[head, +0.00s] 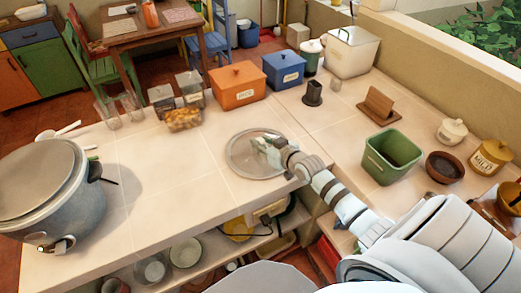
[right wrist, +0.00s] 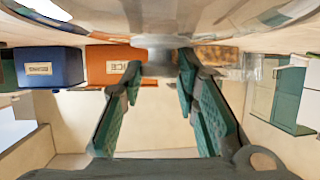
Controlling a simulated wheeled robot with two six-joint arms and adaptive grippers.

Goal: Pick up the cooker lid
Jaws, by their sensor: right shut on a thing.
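The round see-through lid (head: 239,163) with a grey rim is level at the middle of the counter in the head view. I cannot tell whether it touches the counter. My right gripper (head: 264,146) is over its centre. In the right wrist view the lid (right wrist: 110,22) spans the top edge, and its knob (right wrist: 158,66) is between the fingers of my right gripper (right wrist: 160,72), which are shut on it. The grey cooker (head: 60,212) stands at the counter's left end, with a wide grey top (head: 38,175). My left gripper is not in view.
An orange box (head: 238,88), a blue box (head: 284,70) and jars (head: 184,119) stand behind the lid. A green bin (head: 391,157) and a brown bowl (head: 445,167) are to its right. The counter between cooker and lid is clear.

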